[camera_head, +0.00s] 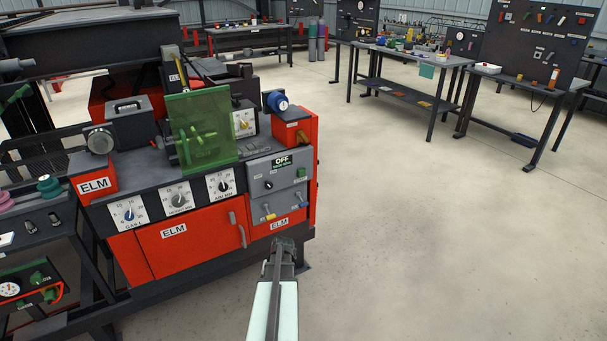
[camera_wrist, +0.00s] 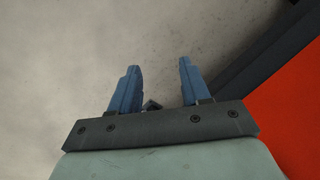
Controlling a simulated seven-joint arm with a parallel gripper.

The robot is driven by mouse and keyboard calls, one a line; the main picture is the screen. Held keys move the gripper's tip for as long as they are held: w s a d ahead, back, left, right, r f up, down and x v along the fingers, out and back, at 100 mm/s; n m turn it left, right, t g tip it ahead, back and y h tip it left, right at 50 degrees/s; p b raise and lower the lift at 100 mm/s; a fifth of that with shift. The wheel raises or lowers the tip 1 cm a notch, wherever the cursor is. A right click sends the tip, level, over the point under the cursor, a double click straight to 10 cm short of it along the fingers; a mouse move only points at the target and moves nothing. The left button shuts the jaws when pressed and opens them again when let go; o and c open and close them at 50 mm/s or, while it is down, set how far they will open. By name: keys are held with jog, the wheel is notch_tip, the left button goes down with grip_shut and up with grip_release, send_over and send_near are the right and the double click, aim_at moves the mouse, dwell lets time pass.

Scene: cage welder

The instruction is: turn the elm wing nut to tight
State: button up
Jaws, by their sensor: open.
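The ELM machine (camera_head: 195,240) is a red and dark grey cabinet at the left of the head view. A translucent green shield (camera_head: 212,108) stands on its top, with a green winged or spoked part (camera_head: 196,146) showing at it. I cannot tell for sure which part is the wing nut, or how tight it is. My gripper (camera_head: 284,246) is low in front of the cabinet's right end, below the grey switch panel (camera_head: 289,176). In the wrist view my gripper (camera_wrist: 159,66) has its two blue fingers apart with nothing between them, over bare floor.
A blue round knob (camera_head: 276,101) sits at the top right. Open concrete floor (camera_head: 430,240) lies to the right; workbenches (camera_head: 415,95) stand at the back.

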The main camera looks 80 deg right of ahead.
jog(key=s+d+r+m+t+h, duration=0.1)
jog(key=s+d+r, duration=0.2)
jog(key=d, duration=0.3)
jog(key=s+d+r+m+t+h, duration=0.1)
jog(key=s+d+r, duration=0.1)
jog(key=d+r, duration=0.3)
jog(key=n+t+h, duration=0.8)
jog(key=n+h, duration=0.4)
jog(key=n, duration=0.3)
send_near(304, 137)
jog(key=x, duration=1)
jog(key=shift+w+d, duration=0.2)
jog(key=shift+d, duration=0.05)
jog(key=shift+c, duration=0.3)
grip_shut()
